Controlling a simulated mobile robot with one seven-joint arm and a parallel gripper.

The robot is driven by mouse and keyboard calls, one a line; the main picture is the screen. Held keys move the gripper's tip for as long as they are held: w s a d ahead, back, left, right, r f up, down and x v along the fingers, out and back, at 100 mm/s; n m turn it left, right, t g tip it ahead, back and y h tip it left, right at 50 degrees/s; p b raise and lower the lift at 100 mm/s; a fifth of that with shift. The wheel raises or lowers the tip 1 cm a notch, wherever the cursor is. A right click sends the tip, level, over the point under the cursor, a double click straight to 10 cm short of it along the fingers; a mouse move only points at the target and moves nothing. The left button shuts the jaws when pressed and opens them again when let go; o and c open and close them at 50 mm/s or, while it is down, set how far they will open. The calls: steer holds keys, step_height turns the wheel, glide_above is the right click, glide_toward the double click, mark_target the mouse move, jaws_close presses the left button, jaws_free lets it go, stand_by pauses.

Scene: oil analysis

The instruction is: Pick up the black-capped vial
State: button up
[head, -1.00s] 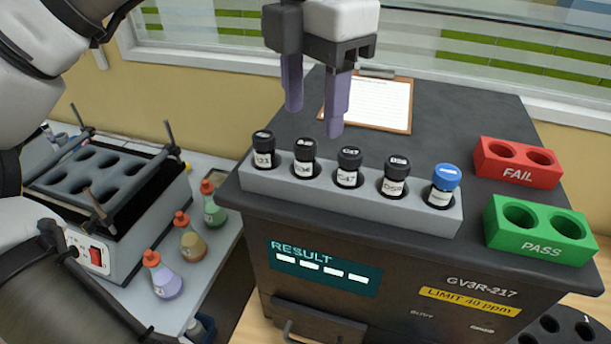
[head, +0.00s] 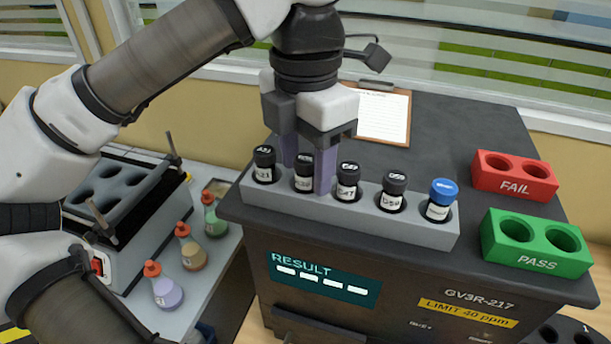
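Several black-capped vials stand upright in a grey rack on the dark machine. From the left they are the first (head: 264,166), the second (head: 304,174), the third (head: 347,184) and the fourth (head: 391,193). A blue-capped vial (head: 439,202) stands at the right end of the rack (head: 330,208). My gripper (head: 306,168) is low over the rack, its purple fingers apart on either side of the second vial. The right finger is between the second and third vials and partly hides the third. I cannot tell whether the fingers touch the second vial, which is still in its slot.
A red FAIL block (head: 514,177) and a green PASS block (head: 536,243), each with two empty holes, sit on the machine (head: 440,130) at right. A clipboard (head: 382,116) lies behind the rack. Several orange-capped flasks (head: 193,250) stand at left beside a block with holes (head: 118,188).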

steer(key=c, duration=1)
steer(key=shift+o, duration=0.2)
steer(key=shift+r, duration=0.1)
